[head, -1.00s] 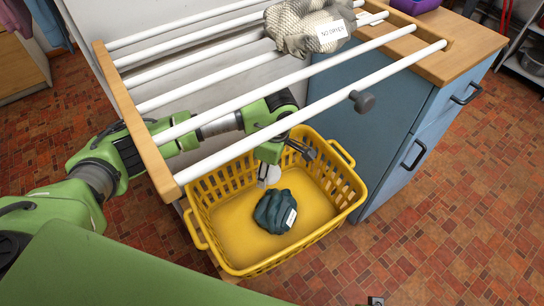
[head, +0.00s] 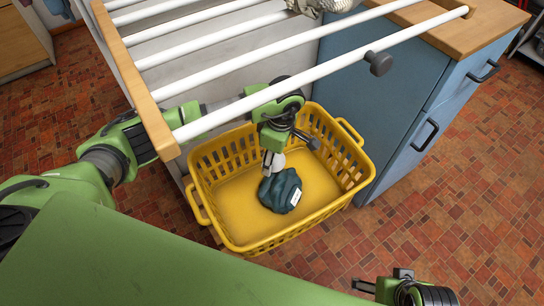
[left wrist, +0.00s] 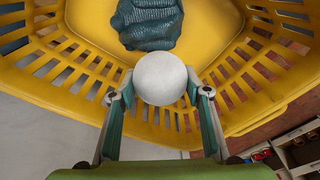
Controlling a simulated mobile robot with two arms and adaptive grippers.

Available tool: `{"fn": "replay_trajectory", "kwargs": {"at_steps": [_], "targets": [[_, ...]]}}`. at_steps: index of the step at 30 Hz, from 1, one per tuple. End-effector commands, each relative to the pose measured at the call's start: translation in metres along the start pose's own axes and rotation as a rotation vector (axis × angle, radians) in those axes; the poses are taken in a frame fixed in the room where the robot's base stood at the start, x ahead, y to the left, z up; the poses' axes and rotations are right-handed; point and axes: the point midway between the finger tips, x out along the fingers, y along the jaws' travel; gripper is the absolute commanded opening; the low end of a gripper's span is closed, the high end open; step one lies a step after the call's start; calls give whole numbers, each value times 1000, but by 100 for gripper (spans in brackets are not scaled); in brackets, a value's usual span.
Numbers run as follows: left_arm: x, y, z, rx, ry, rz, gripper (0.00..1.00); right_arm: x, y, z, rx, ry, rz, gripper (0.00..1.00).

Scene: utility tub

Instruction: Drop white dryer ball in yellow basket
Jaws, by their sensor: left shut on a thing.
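The white dryer ball (left wrist: 160,79) is between the fingers of my left gripper (left wrist: 160,92) in the left wrist view, and the gripper is shut on it. In the head view the ball (head: 274,160) shows as a pale shape below my left gripper (head: 273,157), partly hidden by it. The ball is over the inside of the yellow basket (head: 228,243), close to a dark teal bundle (head: 281,192). That bundle, with a white tag, lies on the basket floor and also shows in the left wrist view (left wrist: 146,22). My right gripper (head: 385,288) is at the bottom edge, only partly visible.
A drying rack with white bars (head: 230,52) and a wooden side rail (head: 135,85) stands above my left arm. A blue cabinet (head: 372,100) stands right of the basket. The tiled floor at right is clear.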

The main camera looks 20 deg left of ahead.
Motion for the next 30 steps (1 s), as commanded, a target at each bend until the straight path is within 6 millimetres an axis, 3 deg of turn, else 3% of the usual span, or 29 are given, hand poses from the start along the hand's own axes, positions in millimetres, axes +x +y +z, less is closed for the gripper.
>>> {"fn": "replay_trajectory", "kwargs": {"at_steps": [12, 13, 15, 25, 30], "targets": [[2, 0, 1, 0, -1, 0, 24, -7, 0, -1, 1, 3, 1, 82], [2, 0, 1, 1, 0, 0, 52, -7, 0, -1, 1, 4, 1, 82], [2, 0, 1, 0, 0, 0, 64, -7, 0, -1, 1, 4, 1, 82], [1, 0, 0, 1, 0, 1, 64, -6, 0, 0, 0, 3, 0, 82], [-16, 1, 1, 2, -2, 3, 64, -6, 0, 0, 0, 3, 0, 82]]}}
